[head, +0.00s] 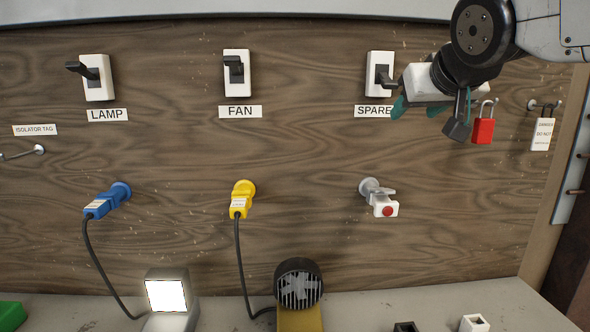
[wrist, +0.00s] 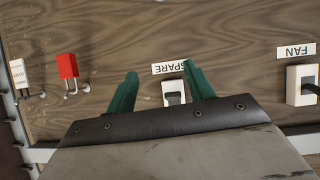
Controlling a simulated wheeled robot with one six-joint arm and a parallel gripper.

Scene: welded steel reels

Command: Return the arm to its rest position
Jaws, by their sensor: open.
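My gripper (head: 419,107) is at the upper right of the head view, in front of the board by the SPARE switch (head: 378,72). Its two green fingers are apart with nothing held between them. In the wrist view, which looks upside down, the open fingers (wrist: 160,70) frame the SPARE switch (wrist: 173,92) and part of its label (wrist: 170,68). I cannot tell whether a finger touches the switch. In the head view the gripper body partly covers the right end of the SPARE label (head: 374,111).
A red padlock (head: 484,130) and a white tag (head: 542,134) hang right of my gripper. The LAMP switch (head: 96,78) and FAN switch (head: 236,73) are left. Below are a blue plug (head: 100,205), a yellow plug (head: 239,205), a lit lamp (head: 166,294) and a fan (head: 298,284).

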